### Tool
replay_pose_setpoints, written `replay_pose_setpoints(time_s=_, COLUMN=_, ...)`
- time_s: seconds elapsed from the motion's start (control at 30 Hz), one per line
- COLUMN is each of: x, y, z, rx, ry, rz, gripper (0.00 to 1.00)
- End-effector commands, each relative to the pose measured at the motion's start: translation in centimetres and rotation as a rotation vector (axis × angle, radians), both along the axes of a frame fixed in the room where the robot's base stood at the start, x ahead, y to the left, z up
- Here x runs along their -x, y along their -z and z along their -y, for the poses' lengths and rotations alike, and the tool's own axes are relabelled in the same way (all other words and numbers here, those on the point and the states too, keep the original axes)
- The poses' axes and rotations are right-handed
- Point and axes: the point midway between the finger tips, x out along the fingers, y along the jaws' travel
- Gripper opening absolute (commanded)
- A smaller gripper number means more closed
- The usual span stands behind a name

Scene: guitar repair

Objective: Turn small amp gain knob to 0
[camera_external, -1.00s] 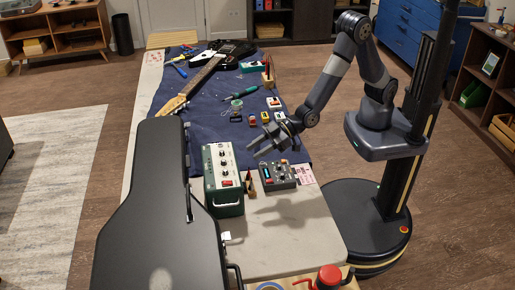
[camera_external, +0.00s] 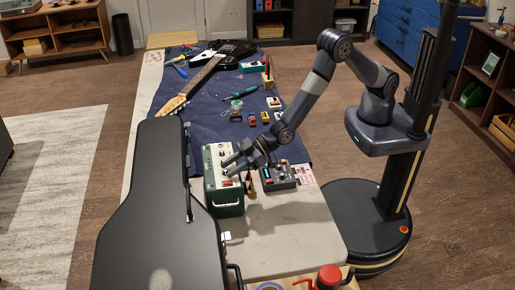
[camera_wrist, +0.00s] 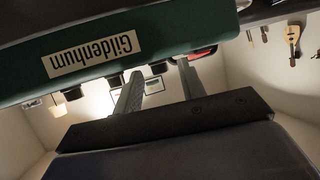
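The small amp (camera_external: 229,204) is a green box with a pale control panel, standing on the bench beside the black guitar case. In the wrist view the amp (camera_wrist: 180,35) fills the top, with an upside-down "Gildenhum" label and a row of dark knobs along its panel. My gripper (camera_external: 225,167) is over the amp's panel and hides part of it. In the wrist view my gripper (camera_wrist: 160,72) is open, and a dark knob (camera_wrist: 158,68) appears between its fingertips. I cannot tell whether the fingers touch it, nor read knob labels or the pointer setting.
The black guitar case (camera_external: 150,215) stands close left of the amp. A grey device with a lit display (camera_external: 279,177) sits just right. A guitar (camera_external: 205,75), small pedals and tools lie on the blue mat (camera_external: 205,110).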

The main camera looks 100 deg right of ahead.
Motion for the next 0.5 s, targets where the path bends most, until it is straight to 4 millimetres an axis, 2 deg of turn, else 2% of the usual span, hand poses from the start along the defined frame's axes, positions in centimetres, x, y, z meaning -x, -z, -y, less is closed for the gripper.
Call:
replay_pose_setpoints(time_s=0.17, x=0.01, y=0.0, z=0.01, rx=0.0, ry=0.0, rz=0.0, gripper=0.39)
replay_pose_setpoints(time_s=0.5, x=0.02, y=-0.03, z=0.02, rx=0.0, ry=0.0, rz=0.001, gripper=0.11)
